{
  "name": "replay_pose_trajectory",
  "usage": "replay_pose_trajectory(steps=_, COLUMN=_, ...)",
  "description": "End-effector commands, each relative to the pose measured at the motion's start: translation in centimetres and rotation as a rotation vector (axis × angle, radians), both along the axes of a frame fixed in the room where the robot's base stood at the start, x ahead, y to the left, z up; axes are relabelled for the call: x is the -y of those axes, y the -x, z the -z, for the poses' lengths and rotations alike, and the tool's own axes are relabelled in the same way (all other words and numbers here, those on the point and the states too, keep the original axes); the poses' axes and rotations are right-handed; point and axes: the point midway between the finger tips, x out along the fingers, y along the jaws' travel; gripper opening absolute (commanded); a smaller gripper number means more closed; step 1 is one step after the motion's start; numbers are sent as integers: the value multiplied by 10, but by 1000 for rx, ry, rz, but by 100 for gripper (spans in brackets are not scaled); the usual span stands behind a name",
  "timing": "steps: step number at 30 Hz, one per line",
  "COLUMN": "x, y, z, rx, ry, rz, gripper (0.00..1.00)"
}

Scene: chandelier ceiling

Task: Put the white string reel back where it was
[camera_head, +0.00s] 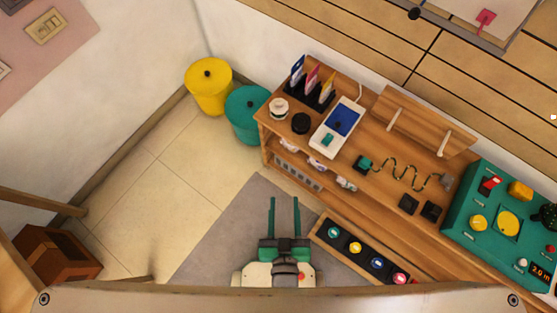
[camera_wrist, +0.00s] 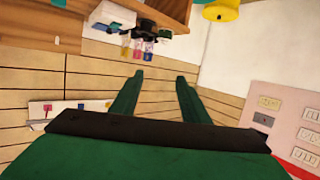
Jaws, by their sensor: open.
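A small white round item (camera_head: 279,107) with a dark band stands at the left end of the wooden bench top (camera_head: 388,198). It looks like the white string reel, but I cannot tell for sure. A black round item (camera_head: 301,123) sits just right of it. My gripper (camera_head: 283,203) is open and empty over the grey floor mat, in front of the bench and apart from it. In the wrist view my open fingers (camera_wrist: 157,85) have nothing between them. Several small whitish items, too small to identify, lie on the shelf under the bench top.
A yellow bin (camera_head: 208,88) and a teal bin (camera_head: 247,112) stand left of the bench. A low rack with coloured discs (camera_head: 355,248) is close right of my gripper. A green control panel (camera_head: 505,215) is far right.

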Motion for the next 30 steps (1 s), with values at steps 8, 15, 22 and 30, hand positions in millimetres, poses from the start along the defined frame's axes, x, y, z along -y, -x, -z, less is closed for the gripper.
replay_pose_trajectory(steps=8, x=-14, y=48, z=-49, rx=36, ry=-29, rz=9, gripper=42)
replay_pose_trajectory(steps=15, x=-16, y=54, z=-57, rx=45, ry=-35, rz=9, gripper=42)
replay_pose_trajectory(steps=22, x=-16, y=53, z=-57, rx=45, ry=-35, rz=9, gripper=42)
replay_pose_trajectory(steps=30, x=-16, y=53, z=-57, rx=45, ry=-35, rz=9, gripper=42)
